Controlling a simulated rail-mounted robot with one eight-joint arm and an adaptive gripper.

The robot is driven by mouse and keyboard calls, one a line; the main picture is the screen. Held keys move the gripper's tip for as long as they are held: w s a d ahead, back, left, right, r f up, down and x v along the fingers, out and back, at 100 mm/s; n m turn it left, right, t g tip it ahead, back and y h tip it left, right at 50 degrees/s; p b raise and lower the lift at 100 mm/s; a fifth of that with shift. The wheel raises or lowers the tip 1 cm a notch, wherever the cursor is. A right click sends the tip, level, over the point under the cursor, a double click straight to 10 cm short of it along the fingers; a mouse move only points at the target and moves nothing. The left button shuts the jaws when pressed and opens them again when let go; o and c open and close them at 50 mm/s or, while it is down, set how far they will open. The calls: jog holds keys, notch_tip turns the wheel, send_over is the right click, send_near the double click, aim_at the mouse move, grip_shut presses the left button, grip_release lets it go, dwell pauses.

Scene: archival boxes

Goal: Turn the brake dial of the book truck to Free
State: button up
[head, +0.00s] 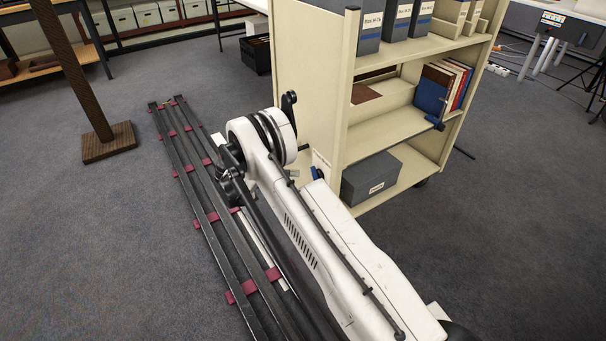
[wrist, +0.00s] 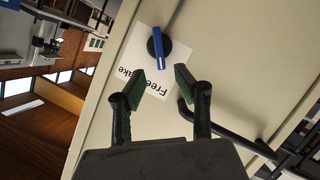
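The brake dial (wrist: 158,47) shows in the wrist view as a black disc with a blue bar handle on the cream end panel of the book truck. A white label (wrist: 181,59) lies behind it, with "Free" and a partly hidden word ending "ake" upside down. The blue bar stands nearly upright in the picture; which end is its pointer I cannot tell. My gripper (wrist: 161,82) is open and empty, its two dark green-padded fingertips just below the dial in the picture, apart from it. In the head view the book truck (head: 305,65) stands behind my arm, which hides my gripper.
A dark bent bar (wrist: 230,128) crosses right of my fingers in the wrist view. The truck carries grey boxes (head: 371,178) and books (head: 433,88). Black rails with red clips (head: 200,195) run along the floor; a post on a brown base (head: 108,142) stands left. Carpet lies clear between.

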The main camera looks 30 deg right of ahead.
jog(key=shift+v, duration=2)
notch_tip(320, 180, up, 16)
jog(key=n+t+y, duration=0.2)
jog(key=n+y, duration=0.1)
jog(key=n, duration=0.1)
jog(key=s+r+n+t+y, duration=0.2)
jog(key=s+r+n+y, duration=0.15)
jog(key=s+r, duration=0.85)
jog(key=s+a+r+n+t+y, duration=0.1)
jog(key=s+a+r+y, duration=0.1)
jog(key=s+r, duration=0.3)
jog(key=s+a+r+n+t+y, duration=0.1)
jog(key=s+a+r+y, duration=0.15)
jog(key=s, duration=0.55)
jog(key=s+a+f+n+t+y, duration=0.1)
jog(key=s+a+y, duration=0.15)
jog(key=s, duration=0.55)
jog(key=s+a+f+n+t+y, duration=0.1)
jog(key=s+a+t, duration=0.15)
jog(key=s, duration=0.55)
notch_tip(320, 180, up, 18)
jog(key=p, duration=1.8)
